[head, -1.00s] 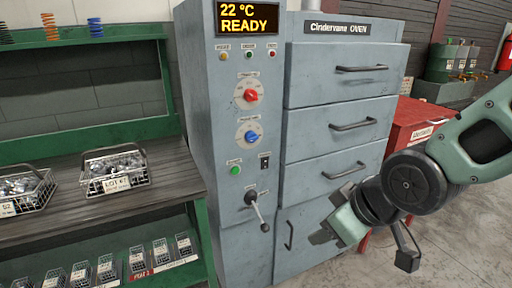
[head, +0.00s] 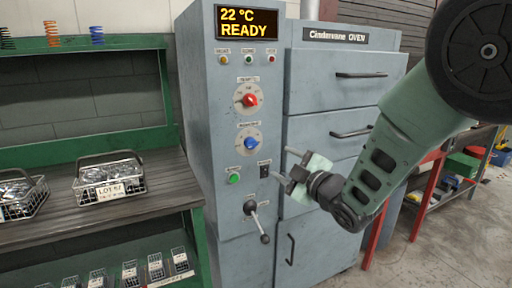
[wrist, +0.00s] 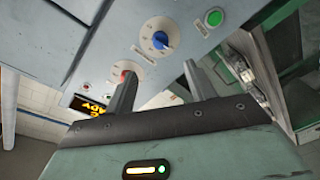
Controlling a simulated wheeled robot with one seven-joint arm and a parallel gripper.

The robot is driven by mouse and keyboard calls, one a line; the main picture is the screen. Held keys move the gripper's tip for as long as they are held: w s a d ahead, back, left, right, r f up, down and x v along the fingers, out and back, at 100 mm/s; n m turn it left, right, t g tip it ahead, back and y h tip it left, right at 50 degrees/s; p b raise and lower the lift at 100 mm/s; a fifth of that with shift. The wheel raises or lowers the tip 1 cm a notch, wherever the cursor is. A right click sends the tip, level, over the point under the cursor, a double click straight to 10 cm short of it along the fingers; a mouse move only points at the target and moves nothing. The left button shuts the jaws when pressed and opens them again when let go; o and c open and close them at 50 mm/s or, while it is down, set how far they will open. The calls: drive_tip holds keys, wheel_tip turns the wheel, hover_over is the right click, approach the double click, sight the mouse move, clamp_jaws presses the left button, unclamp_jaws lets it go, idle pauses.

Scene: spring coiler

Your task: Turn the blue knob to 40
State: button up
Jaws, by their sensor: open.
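The blue knob (head: 250,142) sits on a white dial on the oven's grey control panel, below a red knob (head: 249,100) on its own dial. The dial numbers are too small to read. In the wrist view the blue knob (wrist: 161,41) shows beyond the fingers, with the red knob (wrist: 122,75) to its lower left. My gripper (head: 284,166) is open and empty, to the right of and a little below the blue knob in the head view. It stands in front of the panel's right side, apart from the knob.
A green button (head: 234,178), a black switch (head: 264,170) and a lever (head: 257,220) are below the dials. The display (head: 248,23) reads 22 °C READY. Oven drawers (head: 340,85) are to the right. A bench with wire baskets (head: 110,185) is to the left.

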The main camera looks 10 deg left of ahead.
sight(255, 146)
drive_tip(key=p+x, duration=0.2)
drive_tip(key=x, duration=1.2)
drive_tip(key=shift+a, duration=0.15)
drive_tip(key=c, duration=1)
